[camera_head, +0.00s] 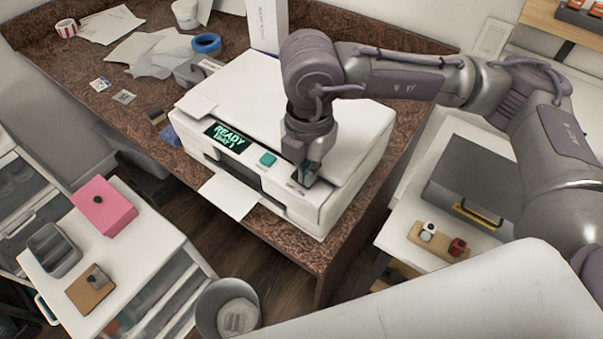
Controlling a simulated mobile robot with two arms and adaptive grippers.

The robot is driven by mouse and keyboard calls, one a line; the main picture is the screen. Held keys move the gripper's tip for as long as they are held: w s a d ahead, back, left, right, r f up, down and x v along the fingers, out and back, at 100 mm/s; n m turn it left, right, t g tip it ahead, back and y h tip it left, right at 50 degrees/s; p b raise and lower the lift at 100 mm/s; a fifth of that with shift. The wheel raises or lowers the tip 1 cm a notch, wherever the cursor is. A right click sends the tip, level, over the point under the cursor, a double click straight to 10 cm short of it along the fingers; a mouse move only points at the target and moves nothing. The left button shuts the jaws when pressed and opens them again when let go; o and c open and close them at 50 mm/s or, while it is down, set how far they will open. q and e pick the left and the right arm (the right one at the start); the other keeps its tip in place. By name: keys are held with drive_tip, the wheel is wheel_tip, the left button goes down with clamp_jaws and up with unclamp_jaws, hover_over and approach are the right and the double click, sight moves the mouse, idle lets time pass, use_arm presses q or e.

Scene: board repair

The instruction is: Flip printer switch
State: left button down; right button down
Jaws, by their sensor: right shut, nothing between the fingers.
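The white printer (345,150) stands on the brown desk. Its small screen (228,138) is lit and its first line reads "READY". A teal button (267,159) sits to the right of the screen. My right gripper (302,181) points down at the printer's front right corner, just right of the teal button. It is shut with nothing held, and its tips look at or very near the printer's surface. The switch itself cannot be made out clearly; the gripper covers part of that corner. My left gripper is not in view.
Paper sheets (231,196) stick out of the printer's front. Blue tape (206,43) and loose papers lie on the desk (60,45) behind. A white drawer cabinet (130,255) with a pink box (104,207) and a bin (228,308) stand at the front left.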

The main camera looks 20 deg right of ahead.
drive_tip(key=shift+r+p, duration=1.55)
drive_tip(key=shift+r, duration=1.9)
drive_tip(key=shift+f, duration=0.1)
